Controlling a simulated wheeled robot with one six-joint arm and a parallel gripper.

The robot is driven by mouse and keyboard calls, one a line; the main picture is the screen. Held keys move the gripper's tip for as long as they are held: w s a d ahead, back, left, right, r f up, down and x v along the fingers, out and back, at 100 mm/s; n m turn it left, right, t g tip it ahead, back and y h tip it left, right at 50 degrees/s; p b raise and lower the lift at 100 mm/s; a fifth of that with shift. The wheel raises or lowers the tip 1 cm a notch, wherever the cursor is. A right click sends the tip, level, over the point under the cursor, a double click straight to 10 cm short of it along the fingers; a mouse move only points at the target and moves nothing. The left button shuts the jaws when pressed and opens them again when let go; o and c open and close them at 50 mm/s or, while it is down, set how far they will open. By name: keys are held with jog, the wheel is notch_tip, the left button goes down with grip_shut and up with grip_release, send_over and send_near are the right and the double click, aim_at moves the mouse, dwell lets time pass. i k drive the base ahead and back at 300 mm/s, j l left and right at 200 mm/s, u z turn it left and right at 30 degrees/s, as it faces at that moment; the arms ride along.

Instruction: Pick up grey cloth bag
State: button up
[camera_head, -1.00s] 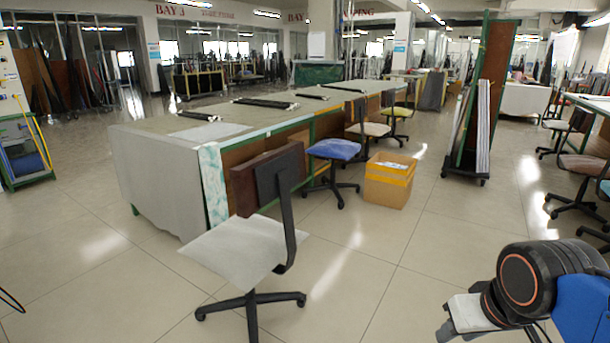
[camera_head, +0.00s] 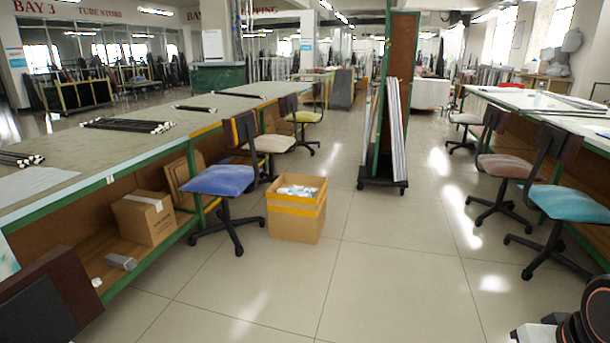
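A small grey, soft-looking item (camera_head: 120,262) lies on the low shelf under the long left table, near the shelf's front edge. It looks like the grey cloth bag, but it is too small to be sure. A small pale scrap lies to its left, and a cardboard box stands behind it. My gripper's fingers are out of the picture.
The long table (camera_head: 60,202) carries bundles of dark rods. A blue chair (camera_head: 218,181) and an open yellow-banded carton (camera_head: 297,221) stand beside it. A wheeled panel rack (camera_head: 383,182) stands farther back. More chairs line the right table. The middle floor is clear.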

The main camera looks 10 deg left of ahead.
aim_at(123, 262)
jog(key=i+u, duration=0.35)
jog(key=i, duration=0.15)
jog(key=i+u, duration=0.4)
jog(key=i+l+u, duration=0.2)
jog(key=i+u, duration=0.15)
jog(key=i, duration=0.2)
jog(key=i+j+u, duration=0.1)
jog(key=i+u, duration=0.2)
jog(key=i, duration=0.2)
jog(key=i+u, duration=0.3)
jog(key=i, duration=0.2)
